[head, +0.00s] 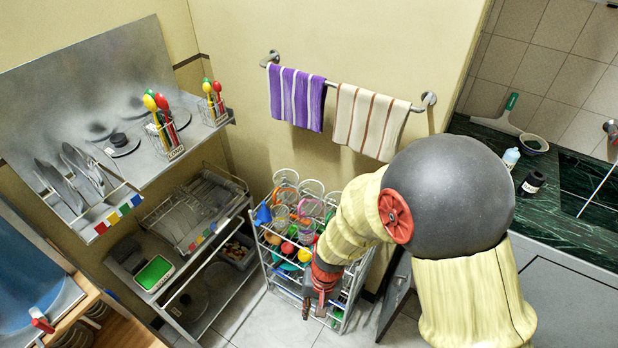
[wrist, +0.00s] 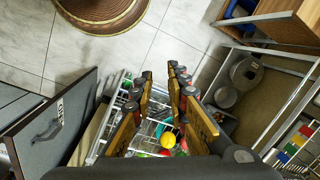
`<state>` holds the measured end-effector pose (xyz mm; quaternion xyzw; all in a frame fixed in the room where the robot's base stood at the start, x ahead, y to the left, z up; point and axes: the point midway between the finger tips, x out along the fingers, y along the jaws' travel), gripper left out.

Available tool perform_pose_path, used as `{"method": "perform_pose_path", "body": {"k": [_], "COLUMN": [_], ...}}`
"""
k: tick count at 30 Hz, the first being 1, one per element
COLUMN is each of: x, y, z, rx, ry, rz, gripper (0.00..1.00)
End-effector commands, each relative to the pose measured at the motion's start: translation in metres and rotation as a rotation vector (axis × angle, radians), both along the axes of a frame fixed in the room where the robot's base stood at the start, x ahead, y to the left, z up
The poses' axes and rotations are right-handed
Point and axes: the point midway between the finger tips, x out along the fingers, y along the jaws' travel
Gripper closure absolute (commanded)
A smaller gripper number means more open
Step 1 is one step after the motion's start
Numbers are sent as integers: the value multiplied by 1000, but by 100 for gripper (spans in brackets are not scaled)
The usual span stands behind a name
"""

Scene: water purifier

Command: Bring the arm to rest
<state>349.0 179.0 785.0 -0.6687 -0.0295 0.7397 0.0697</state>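My arm comes in from the right in the head view, with a cream sleeve and a dark round joint, and bends down to the left. My gripper (head: 318,306) points downward in front of the wire rack cart (head: 341,327). In the wrist view, my gripper (wrist: 160,74) has its two fingers apart with nothing held between them. Part of the rack and a yellow ball-like item (wrist: 168,140) show behind the gap. The arm hides part of the cart in the head view.
A steel shelf unit (head: 150,178) with plates and utensils stands left. A green counter (head: 560,215) is right. Striped towels (head: 366,122) hang on the wall.

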Motion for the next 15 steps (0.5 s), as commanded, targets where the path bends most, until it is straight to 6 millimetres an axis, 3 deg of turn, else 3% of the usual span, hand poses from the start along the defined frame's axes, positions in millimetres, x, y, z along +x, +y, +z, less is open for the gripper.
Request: {"method": "perform_pose_path", "body": {"k": [1, 6, 15], "x": [0, -15, -43], "y": [-7, -40, -113], "z": [29, 110, 224], "rx": [11, 5, -78], "ry": [-8, -27, -178], "rz": [32, 138, 197], "gripper": [84, 84, 84]}}
